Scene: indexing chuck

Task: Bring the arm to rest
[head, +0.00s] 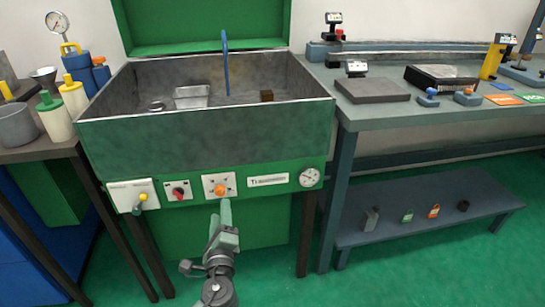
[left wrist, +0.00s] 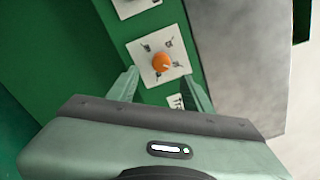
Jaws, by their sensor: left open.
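My left gripper (head: 225,212) is in front of the green panel of the parts washer, just below an orange knob (head: 220,190) on a white plate. In the left wrist view the two fingers of my left gripper (left wrist: 168,88) are apart, with nothing held between them. The orange knob (left wrist: 162,63) stands beyond the fingertips there, on its white plate with small marks around it. From these views I cannot tell the exact gap between fingertips and panel. My right gripper is not in view.
Above is the grey basin (head: 205,136). A dark bench (head: 400,118) stands right, a table with bottles (head: 74,97) left. Green floor is open in front.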

